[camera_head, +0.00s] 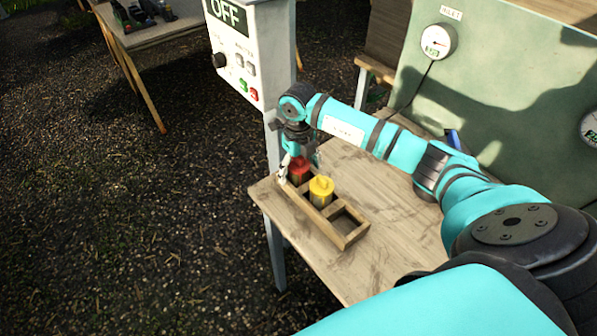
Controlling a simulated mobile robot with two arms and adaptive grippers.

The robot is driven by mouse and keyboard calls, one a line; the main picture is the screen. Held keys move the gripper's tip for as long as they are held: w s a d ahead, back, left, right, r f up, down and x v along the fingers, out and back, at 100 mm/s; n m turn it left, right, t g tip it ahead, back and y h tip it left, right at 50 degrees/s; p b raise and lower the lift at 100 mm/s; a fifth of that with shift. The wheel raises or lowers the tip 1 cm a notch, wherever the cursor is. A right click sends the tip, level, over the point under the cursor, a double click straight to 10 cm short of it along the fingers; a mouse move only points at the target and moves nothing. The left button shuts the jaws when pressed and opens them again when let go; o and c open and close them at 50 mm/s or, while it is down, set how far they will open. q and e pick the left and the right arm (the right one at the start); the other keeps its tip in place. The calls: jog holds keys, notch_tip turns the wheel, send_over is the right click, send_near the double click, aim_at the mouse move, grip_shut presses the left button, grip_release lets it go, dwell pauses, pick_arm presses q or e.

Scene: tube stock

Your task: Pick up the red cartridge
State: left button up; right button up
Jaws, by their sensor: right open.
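The red cartridge (300,171) stands in the far compartment of a wooden rack (329,219) on the table. A yellow cartridge (321,188) stands in the middle compartment, and the near compartment is empty. My right gripper (298,165) points down at the red cartridge, with its open fingers to either side of the cartridge's upper part. The fingers hide some of the cartridge, and I cannot tell whether they touch it. My left gripper is not in view.
The wooden table (385,215) has bare top to the right of the rack. A control box (250,50) marked OFF stands behind the table. A green panel with gauges (500,85) rises at the back right. Another table (150,35) stands far left.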

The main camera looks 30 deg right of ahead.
jog(key=c, duration=1.3)
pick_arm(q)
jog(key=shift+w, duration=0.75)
pick_arm(e)
jog(key=shift+r, duration=0.1)
jog(key=shift+w+r, duration=0.1)
jog(key=shift+r, duration=0.2)
notch_tip(320, 180, up, 9)
jog(key=b, duration=0.2)
jog(key=shift+b, duration=0.35)
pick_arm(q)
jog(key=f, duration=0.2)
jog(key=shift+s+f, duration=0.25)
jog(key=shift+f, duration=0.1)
pick_arm(e)
jog(key=shift+r, duration=0.15)
pick_arm(q)
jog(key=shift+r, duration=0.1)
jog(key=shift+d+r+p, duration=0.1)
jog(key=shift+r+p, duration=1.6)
jog(key=shift+p, duration=0.1)
pick_arm(e)
jog(key=shift+r, duration=2.5)
